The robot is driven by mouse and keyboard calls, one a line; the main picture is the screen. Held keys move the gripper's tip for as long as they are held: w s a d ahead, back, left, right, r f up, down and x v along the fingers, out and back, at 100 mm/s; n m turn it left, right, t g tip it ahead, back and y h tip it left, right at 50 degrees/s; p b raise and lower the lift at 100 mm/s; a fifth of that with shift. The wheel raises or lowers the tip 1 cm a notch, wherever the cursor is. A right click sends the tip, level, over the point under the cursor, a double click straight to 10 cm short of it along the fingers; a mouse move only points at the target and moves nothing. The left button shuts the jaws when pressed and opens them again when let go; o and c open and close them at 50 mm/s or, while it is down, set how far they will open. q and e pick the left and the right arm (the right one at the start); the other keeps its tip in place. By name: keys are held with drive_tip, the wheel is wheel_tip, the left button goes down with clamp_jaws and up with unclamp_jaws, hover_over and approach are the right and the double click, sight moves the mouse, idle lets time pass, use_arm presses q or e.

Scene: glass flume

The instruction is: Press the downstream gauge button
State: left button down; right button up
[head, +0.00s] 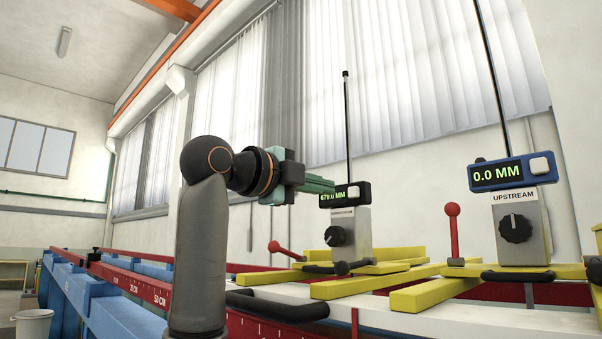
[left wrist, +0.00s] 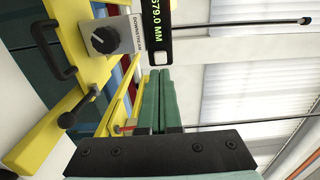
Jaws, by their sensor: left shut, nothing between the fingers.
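The downstream gauge (head: 349,226) is a grey box with a black knob, a black display and a thin rod. Its display (head: 327,197) reads 679.0 MM, which also shows in the left wrist view (left wrist: 159,18). A pale button (left wrist: 159,54) sits at the end of that display. My left gripper (head: 334,186) has teal fingers and is shut and empty. In the left wrist view its fingertips (left wrist: 158,73) lie close to the button; I cannot tell whether they touch it. My right gripper is not in view.
The upstream gauge (head: 519,234) stands to the right, with a blue display (head: 497,176) reading 0.0 MM. Yellow bars (head: 435,293), black handles and red-knobbed levers (head: 453,232) lie around the gauges. Red and blue flume rails run left. A white cup (head: 33,324) stands lower left.

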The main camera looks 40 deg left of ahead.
sight(352, 192)
use_arm(q)
drive_tip(key=w, duration=0.1)
drive_tip(key=w+p, duration=0.1)
drive_tip(key=w, duration=0.3)
drive_tip(key=shift+w+d, duration=0.2)
drive_tip(key=shift+d, duration=0.05)
drive_tip(key=shift+w, duration=0.1)
drive_tip(key=shift+w, duration=0.1)
